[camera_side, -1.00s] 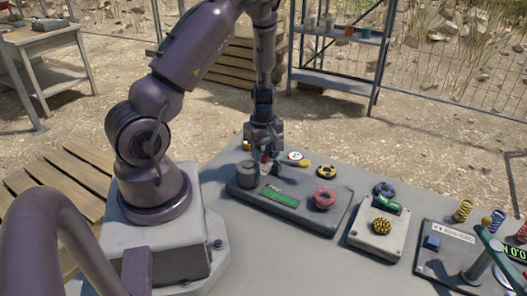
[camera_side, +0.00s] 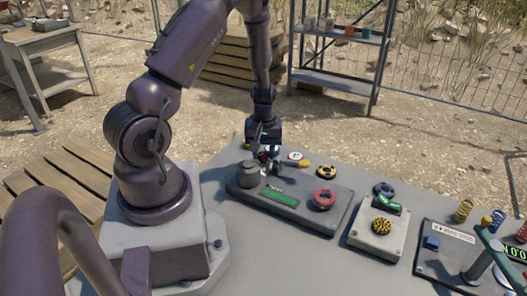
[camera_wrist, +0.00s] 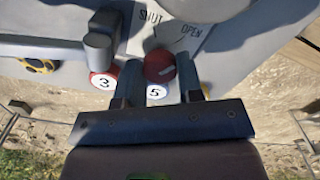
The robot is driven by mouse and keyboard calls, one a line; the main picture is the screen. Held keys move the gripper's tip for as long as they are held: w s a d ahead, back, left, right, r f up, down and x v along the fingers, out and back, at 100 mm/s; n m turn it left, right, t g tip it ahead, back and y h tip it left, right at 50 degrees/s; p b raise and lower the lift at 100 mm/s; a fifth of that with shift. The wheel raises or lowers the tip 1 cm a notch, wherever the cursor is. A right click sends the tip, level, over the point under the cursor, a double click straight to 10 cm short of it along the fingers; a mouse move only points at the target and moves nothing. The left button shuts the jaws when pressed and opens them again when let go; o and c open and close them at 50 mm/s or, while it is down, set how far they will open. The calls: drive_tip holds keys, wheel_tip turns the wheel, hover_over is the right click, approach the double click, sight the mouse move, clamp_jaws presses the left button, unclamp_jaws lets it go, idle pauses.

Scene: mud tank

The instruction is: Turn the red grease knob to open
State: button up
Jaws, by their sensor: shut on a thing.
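In the wrist view the red grease knob (camera_wrist: 159,65) is a dark red ball between my two fingers. My gripper (camera_wrist: 162,82) is shut on it; the right finger lies close along its side. A grey plate behind the knob carries the words SHUT, to the upper left of the knob, and OPEN (camera_wrist: 190,37), to its upper right. In the side view my gripper (camera_side: 268,152) points down at the back left of a dark grey panel (camera_side: 300,212). The knob is mostly hidden by the fingers there.
The panel also carries a grey cylinder (camera_side: 247,173), a green display (camera_side: 279,196), a red ring-shaped knob (camera_side: 323,199) and a yellow-black knob (camera_side: 326,171). Round tags marked 3 (camera_wrist: 103,80) and 5 (camera_wrist: 156,91) sit near my fingers. Another control box (camera_side: 377,237) stands right.

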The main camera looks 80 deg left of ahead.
sight(263, 154)
idle(0.3)
drive_tip(key=o, duration=0.9)
drive_tip(key=shift+r, duration=0.1)
wheel_tip(263, 154, up, 13)
drive_tip(key=shift+f, duration=0.1)
drive_tip(key=s+d+r+m+t, duration=0.2)
drive_tip(key=d+r+m, duration=0.3)
drive_tip(key=d, duration=0.2)
drive_tip(key=s+d+r+m+t, duration=0.1)
drive_tip(key=s+d+r+m, duration=0.1)
drive_tip(key=d+r+m, duration=0.3)
drive_tip(key=s+d+r+m+t, duration=0.2)
drive_tip(key=d+r+m, duration=0.2)
drive_tip(key=d+r, duration=0.3)
drive_tip(key=shift+d+r+m+t, duration=0.1)
drive_tip(key=shift+d+m+t, duration=0.1)
drive_tip(key=shift+d, duration=0.7)
drive_tip(key=shift+d+r+m+t, duration=0.1)
drive_tip(key=shift+d+m, duration=0.1)
drive_tip(key=shift+d, duration=0.7)
